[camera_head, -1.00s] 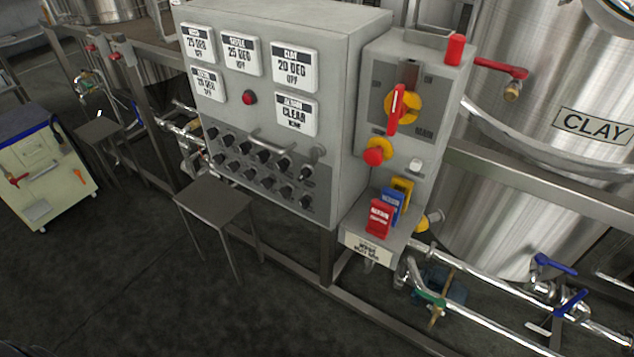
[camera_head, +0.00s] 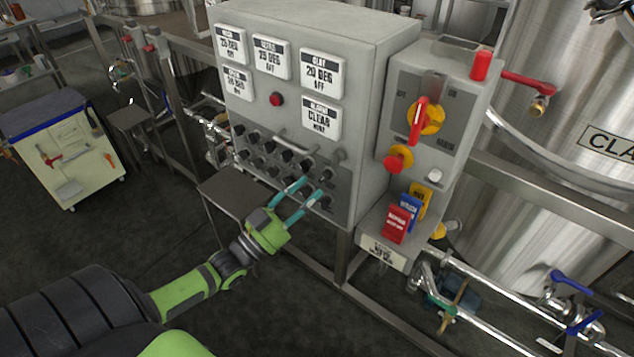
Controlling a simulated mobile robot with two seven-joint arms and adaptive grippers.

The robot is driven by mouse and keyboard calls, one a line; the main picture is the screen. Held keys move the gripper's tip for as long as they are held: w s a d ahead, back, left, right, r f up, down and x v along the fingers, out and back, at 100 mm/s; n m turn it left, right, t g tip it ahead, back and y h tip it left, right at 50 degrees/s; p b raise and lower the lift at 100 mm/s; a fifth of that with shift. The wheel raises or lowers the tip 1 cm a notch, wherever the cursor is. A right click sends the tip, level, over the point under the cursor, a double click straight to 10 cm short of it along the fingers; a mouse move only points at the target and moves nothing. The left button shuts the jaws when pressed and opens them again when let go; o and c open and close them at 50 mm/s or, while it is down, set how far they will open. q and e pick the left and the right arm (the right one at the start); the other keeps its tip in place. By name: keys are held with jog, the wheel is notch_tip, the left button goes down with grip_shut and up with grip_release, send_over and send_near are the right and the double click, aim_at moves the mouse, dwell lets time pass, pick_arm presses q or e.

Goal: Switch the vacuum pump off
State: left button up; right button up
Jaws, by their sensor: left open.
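A grey control cabinet (camera_head: 372,110) stands in the middle of the head view. Its lower panel carries several black knobs (camera_head: 264,150) in rows; their labels are too small to read, so I cannot tell which one belongs to the vacuum pump. My left gripper (camera_head: 314,183) comes in from the lower left, with its green body and teal fingers in front of the lower right knobs. The fingers are open and apart, and they hide part of that panel. I cannot tell whether they touch a knob. My right gripper is not in view.
A side box carries a red rotary handle (camera_head: 418,120), a red button (camera_head: 397,160) and coloured tags (camera_head: 398,222). A small grey table (camera_head: 232,187) stands left of the cabinet. A steel tank (camera_head: 560,110) and pipes fill the right. A tool cart (camera_head: 68,160) stands far left.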

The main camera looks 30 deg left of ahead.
aim_at(322, 181)
pick_arm(q)
jog(key=x, duration=0.3)
jog(key=shift+w, duration=0.15)
grip_shut()
